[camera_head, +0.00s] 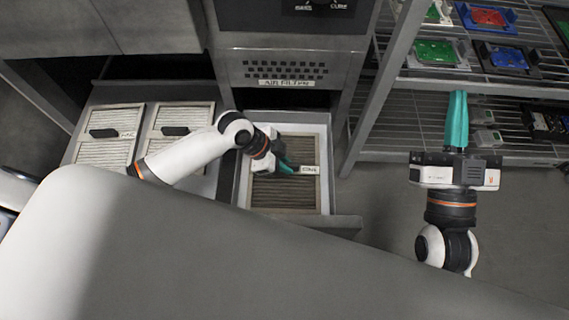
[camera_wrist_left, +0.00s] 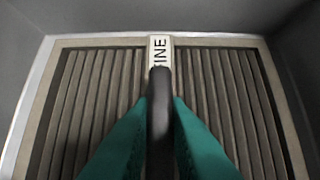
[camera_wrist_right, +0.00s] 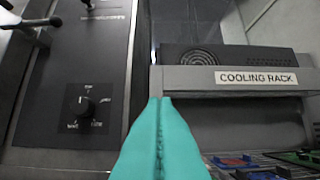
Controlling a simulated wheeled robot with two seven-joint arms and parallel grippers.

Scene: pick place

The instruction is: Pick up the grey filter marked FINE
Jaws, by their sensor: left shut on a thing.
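The grey filter (camera_head: 284,193) with brown-grey pleats lies flat in an open drawer below the slot labelled AIR FILTER. Its white label shows in the head view, and reads "INE" with the rest hidden in the left wrist view (camera_wrist_left: 160,52). My left gripper (camera_head: 290,168) is over the filter. In the left wrist view its teal fingers (camera_wrist_left: 160,125) are shut on the filter's dark upright handle (camera_wrist_left: 160,95). My right gripper (camera_head: 457,105) is at the right, in front of the rack, with its teal fingers together and nothing between them.
The drawer (camera_head: 333,224) surrounds the filter with raised walls. Two paler filters (camera_head: 105,150) with dark handles lie in another open drawer at the left. A wire rack (camera_head: 400,125) with green, red and blue boards stands at the right, labelled COOLING RACK in the right wrist view (camera_wrist_right: 256,78).

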